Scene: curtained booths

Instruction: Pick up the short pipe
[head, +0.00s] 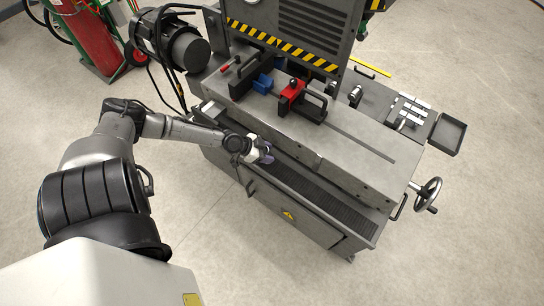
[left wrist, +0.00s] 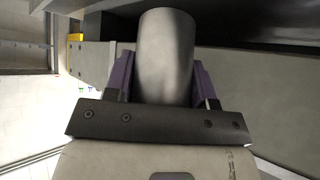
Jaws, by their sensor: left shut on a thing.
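The short pipe (left wrist: 165,55) is a plain grey metal cylinder, seen large in the left wrist view. My left gripper (left wrist: 160,80) is shut on it, with a purple finger pressed against each side. In the head view my left gripper (head: 265,155) is at the front edge of the machine, over the left part of its dark ribbed trough. The pipe is too small or hidden to make out in the head view. I cannot tell from these views whether the pipe touches the machine. My right gripper is not in view.
The grey machine (head: 330,155) fills the middle, with a red block (head: 292,91), a blue block (head: 262,83) and a handwheel (head: 428,193). The dark trough (head: 310,188) runs along its front. A red gas cylinder (head: 90,35) stands at the upper left. The floor in front is clear.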

